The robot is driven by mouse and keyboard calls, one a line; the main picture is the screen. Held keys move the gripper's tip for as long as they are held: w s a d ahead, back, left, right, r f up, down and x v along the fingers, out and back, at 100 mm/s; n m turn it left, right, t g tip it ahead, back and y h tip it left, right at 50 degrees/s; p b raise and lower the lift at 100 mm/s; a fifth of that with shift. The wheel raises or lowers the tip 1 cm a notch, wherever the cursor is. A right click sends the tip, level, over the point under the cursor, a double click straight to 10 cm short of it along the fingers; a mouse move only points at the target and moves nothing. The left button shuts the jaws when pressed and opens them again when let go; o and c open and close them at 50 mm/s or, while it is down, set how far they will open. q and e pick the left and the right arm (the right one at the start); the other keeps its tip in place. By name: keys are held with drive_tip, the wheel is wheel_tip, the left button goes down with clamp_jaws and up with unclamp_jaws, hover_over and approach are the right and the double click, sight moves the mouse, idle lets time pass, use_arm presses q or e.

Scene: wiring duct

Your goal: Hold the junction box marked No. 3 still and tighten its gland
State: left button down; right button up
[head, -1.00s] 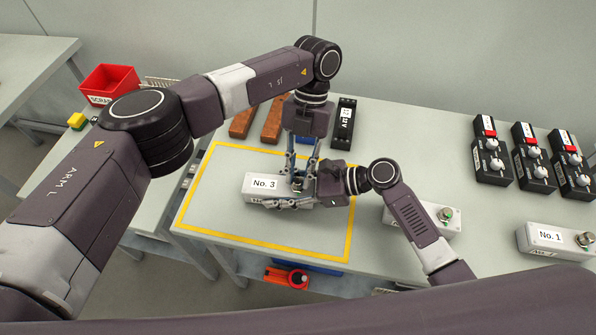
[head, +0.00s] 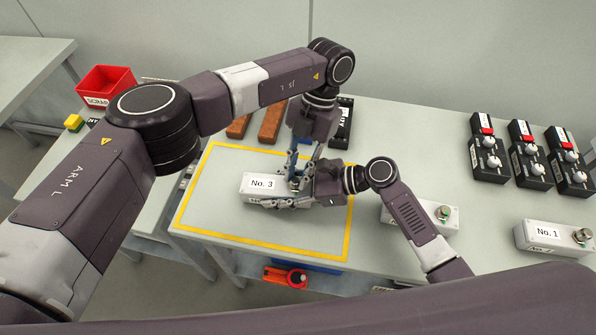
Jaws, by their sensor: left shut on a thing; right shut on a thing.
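The junction box marked No. 3 (head: 262,184) is a pale box with a white label. It sits inside the yellow-outlined area on the table. My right gripper (head: 285,203) comes from the right and is shut on the box, one finger along its near side. My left gripper (head: 294,182) points down from above at the right end of the box. It is shut on the gland there, which the fingers mostly hide.
The No. 1 box (head: 546,237) and another pale box (head: 425,216) stand to the right. Several black control units (head: 488,150) stand at the back right. Brown blocks (head: 270,122) and a black device (head: 342,125) lie behind my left gripper. A red scrap bin (head: 105,86) is at the far left.

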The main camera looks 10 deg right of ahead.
use_arm(q)
drive_tip(key=c, duration=2)
unclamp_jaws()
drive_tip(key=shift+s+d+r, duration=0.1)
drive_tip(key=v, duration=0.7)
drive_tip(key=shift+r, duration=0.35)
